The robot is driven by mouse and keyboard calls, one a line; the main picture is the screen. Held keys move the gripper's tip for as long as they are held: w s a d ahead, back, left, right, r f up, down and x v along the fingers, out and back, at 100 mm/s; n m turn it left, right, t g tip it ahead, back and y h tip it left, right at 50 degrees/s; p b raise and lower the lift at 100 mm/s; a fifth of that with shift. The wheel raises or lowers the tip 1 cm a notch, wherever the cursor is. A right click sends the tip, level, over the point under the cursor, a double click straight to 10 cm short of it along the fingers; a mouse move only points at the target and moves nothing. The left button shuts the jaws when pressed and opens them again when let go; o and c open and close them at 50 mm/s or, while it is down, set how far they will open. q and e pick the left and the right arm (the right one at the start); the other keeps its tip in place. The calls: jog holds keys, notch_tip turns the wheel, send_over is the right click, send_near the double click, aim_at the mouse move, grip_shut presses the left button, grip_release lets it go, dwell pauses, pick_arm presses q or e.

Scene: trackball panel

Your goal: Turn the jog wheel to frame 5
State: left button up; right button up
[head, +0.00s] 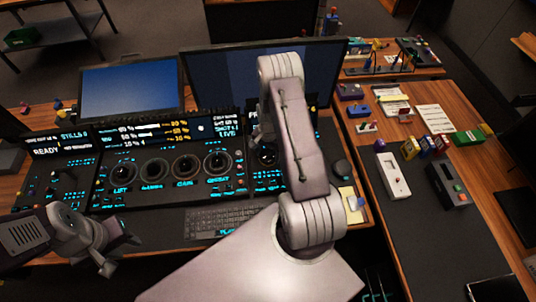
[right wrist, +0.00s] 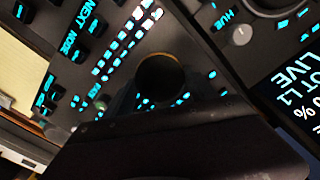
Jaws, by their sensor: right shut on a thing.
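The jog wheel (head: 266,156) is a dark round dial on the right part of the black console, partly covered by my right arm in the head view. In the right wrist view a dark round knob with a brownish top, which looks like the jog wheel (right wrist: 160,76), sits at the jaws of my right gripper (right wrist: 160,100). That gripper is shut on it; its fingertips are hard to make out in the dark. The display above the wheel (head: 252,115) is partly hidden, and I cannot read a frame number. My left gripper (head: 119,250) is open and empty, left of the keyboard.
Several other dials, such as the one labelled LIFT (head: 120,173), line the console to the left. A keyboard (head: 222,219) lies in front. Two monitors stand behind, the left one (head: 132,88) in clear view. A side table (head: 405,220) at right holds small boxes and papers.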

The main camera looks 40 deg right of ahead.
aim_at(268, 155)
jog(key=shift+m, duration=0.6)
jog(key=shift+r, duration=0.1)
jog(key=o, duration=1.4)
notch_tip(268, 155, up, 9)
jog(key=shift+r+b, duration=0.1)
jog(key=shift+b, duration=0.5)
jog(key=shift+a, duration=0.1)
